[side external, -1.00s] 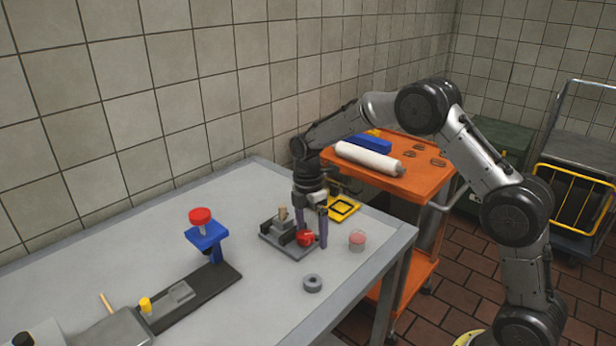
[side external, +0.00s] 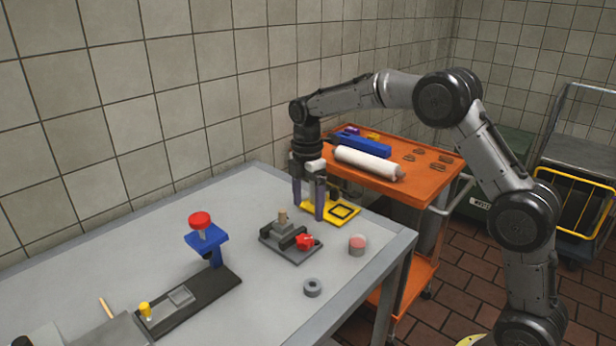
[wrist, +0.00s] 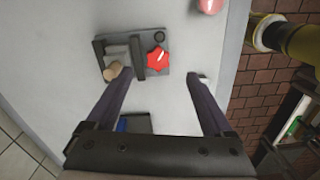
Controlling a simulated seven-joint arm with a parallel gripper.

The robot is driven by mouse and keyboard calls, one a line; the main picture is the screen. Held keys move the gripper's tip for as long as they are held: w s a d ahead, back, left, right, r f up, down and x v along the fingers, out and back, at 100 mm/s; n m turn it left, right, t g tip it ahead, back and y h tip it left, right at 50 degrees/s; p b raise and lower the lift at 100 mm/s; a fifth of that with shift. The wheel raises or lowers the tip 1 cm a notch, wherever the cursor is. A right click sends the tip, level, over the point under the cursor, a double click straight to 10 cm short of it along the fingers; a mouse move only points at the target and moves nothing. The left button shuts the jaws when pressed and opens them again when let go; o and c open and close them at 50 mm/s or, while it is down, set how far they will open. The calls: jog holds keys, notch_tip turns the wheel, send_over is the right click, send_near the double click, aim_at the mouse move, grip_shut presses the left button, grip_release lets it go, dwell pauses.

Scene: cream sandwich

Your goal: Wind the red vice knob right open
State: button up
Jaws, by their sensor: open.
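The small grey vice (side external: 270,240) stands on the table on a flat dark base. Its red lobed knob (side external: 305,241) is on the near right side; it also shows in the wrist view (wrist: 158,60). A tan peg (side external: 282,215) stands upright at the vice's block, on the side away from the knob (wrist: 113,70). My gripper (side external: 308,208) is open and empty, pointing down. It is above and behind the vice, clear of the knob. In the wrist view the knob lies beyond the gap between my fingertips (wrist: 158,76). I cannot tell how wide the vice jaws stand.
A yellow frame (side external: 344,203) lies behind the vice, close to my fingers in the picture. A pink-filled jar (side external: 357,244) stands right of the vice, and a grey ring (side external: 312,287) lies in front. A blue stand with a red top (side external: 200,220) is left. Bare table separates them.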

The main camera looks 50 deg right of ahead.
notch_tip(320, 180, up, 7)
dwell(0.9)
dwell(0.4)
notch_tip(320, 180, up, 14)
jog(key=shift+f, duration=0.15)
dwell(0.4)
dwell(0.4)
jog(key=m, duration=2)
send_over(304, 238)
notch_tip(304, 238, down, 16)
notch_tip(304, 238, down, 14)
jog(key=shift+r, duration=0.15)
